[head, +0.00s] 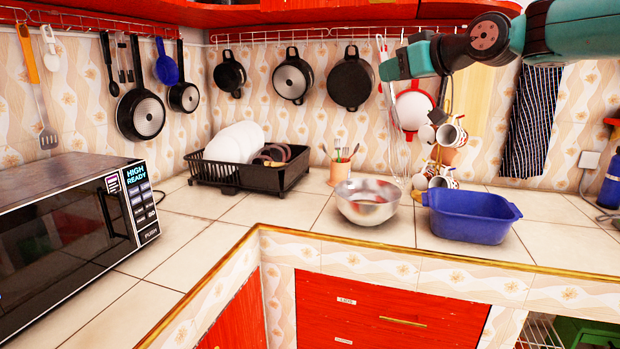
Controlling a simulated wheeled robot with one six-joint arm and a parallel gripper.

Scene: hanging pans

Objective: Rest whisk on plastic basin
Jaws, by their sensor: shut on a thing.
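The blue plastic basin (485,228) stands on the tiled counter at the right, with its open top up. The whisk (401,165) is upright, with its thin wire end down and its handle up near the rail. My gripper (384,70) reaches in from the upper right and is shut on the upper part of the whisk. The whisk is up and to the left of the basin. I cannot tell whether its top still touches the rail.
A metal bowl (367,203) stands just left of the basin. Mugs on a stand (437,160) are behind the basin. A red-rimmed pan (412,108) hangs close to the whisk. A black dish rack (260,175) and a microwave (85,220) are at the left.

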